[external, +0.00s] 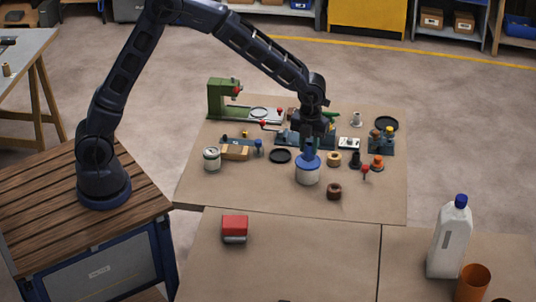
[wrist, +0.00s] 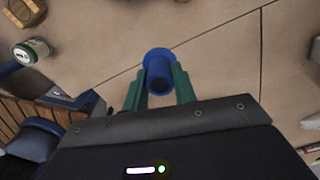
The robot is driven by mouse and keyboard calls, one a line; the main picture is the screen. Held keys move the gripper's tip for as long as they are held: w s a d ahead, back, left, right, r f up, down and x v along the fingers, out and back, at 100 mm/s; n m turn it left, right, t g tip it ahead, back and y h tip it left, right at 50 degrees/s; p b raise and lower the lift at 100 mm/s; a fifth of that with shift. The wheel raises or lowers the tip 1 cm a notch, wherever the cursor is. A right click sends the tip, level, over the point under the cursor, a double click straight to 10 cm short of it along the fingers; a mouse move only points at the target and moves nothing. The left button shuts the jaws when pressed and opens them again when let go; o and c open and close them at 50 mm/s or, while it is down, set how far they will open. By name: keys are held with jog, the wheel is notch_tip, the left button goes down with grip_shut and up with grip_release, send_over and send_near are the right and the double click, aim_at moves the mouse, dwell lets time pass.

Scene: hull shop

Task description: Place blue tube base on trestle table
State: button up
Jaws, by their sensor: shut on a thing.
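My gripper (wrist: 160,88) is shut on the blue tube base (wrist: 159,83), with its green fingers on either side of the tube. A wider blue flange shows beyond the fingers in the wrist view. In the external view the blue tube base (external: 308,160) is upright below my gripper (external: 309,146). A white round container (external: 307,176) shows directly under it; I cannot tell whether they touch. A table with wooden trestle legs (external: 35,48) stands at the upper left. The brown work surface (external: 225,180) lies under my gripper.
A red block (external: 235,225) and white bottle (external: 449,240) stand nearer. The front surface (external: 300,255) is mostly clear.

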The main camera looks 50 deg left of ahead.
jog(key=s+d+m, duration=0.3)
jog(key=s+d, duration=0.7)
jog(key=d, duration=0.4)
jog(key=s+d+m, duration=0.3)
jog(key=s+d, duration=0.6)
jog(key=d, duration=0.5)
notch_tip(320, 180, down, 20)
jog(key=shift+f, duration=0.2)
jog(key=shift+f, duration=0.1)
jog(key=o, duration=1)
